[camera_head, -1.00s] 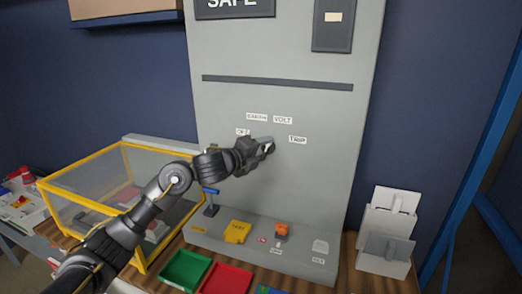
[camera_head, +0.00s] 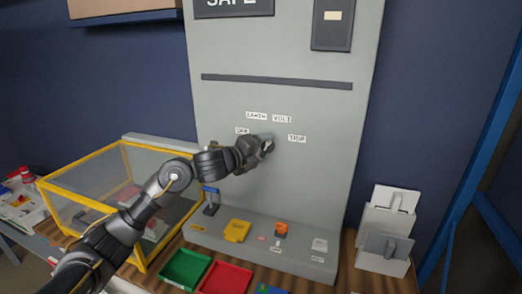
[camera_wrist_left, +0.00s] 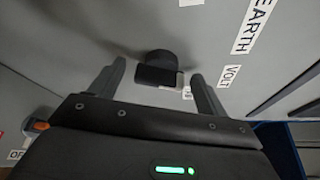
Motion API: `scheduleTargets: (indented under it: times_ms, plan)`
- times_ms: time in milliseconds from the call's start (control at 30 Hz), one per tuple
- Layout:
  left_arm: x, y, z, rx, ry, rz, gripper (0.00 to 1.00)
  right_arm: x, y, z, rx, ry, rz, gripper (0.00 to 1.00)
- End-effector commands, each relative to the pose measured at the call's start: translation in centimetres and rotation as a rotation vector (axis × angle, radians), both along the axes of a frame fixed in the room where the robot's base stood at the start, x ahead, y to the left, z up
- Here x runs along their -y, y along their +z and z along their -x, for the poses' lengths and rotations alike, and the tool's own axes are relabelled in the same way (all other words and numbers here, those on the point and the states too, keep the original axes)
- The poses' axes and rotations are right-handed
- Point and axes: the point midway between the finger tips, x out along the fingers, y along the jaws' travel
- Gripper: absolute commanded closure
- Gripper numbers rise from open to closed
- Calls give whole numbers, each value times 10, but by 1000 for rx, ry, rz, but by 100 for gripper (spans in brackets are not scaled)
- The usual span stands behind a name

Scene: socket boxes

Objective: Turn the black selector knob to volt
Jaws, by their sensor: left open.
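The black selector knob (camera_wrist_left: 158,72) stands out from the grey panel (camera_head: 300,180). In the left wrist view it sits between the two spread fingers of my left gripper (camera_wrist_left: 158,80), with visible gaps on both sides. A small pale patch shows at the knob's lower right edge; which label it points to I cannot tell. In the head view my left gripper (camera_head: 266,143) is at the panel and hides the knob. The VOLT label (camera_head: 282,119) is above the gripper, and it also shows in the left wrist view (camera_wrist_left: 230,76). My right gripper is out of view.
Other labels are EARTH (camera_head: 256,115), TRIP (camera_head: 297,138) and OFF (camera_head: 242,131). The panel's ledge holds a yellow block (camera_head: 237,231) and an orange part (camera_head: 281,229). A yellow-framed clear box (camera_head: 120,200) stands left. Green (camera_head: 168,275) and red (camera_head: 245,281) trays are in front.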

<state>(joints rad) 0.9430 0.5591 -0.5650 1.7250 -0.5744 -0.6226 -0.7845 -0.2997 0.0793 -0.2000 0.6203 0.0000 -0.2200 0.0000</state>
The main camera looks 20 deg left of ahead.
Motion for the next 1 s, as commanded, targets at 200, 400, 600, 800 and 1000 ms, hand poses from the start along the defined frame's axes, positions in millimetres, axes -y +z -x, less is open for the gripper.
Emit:
scheduleTargets:
  times_ms: [200,400,600,800,1000]
  plan:
    - [-4,1,6,1,2,-1,24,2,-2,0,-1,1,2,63]
    - [-19,5,38,4,1,-4,24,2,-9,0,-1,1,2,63]
    - [-34,11,73,2,0,-4,24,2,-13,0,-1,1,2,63]
    - [-43,15,93,0,0,-1,24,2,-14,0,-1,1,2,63]
    - [-45,16,98,0,0,0,24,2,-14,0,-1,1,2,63]
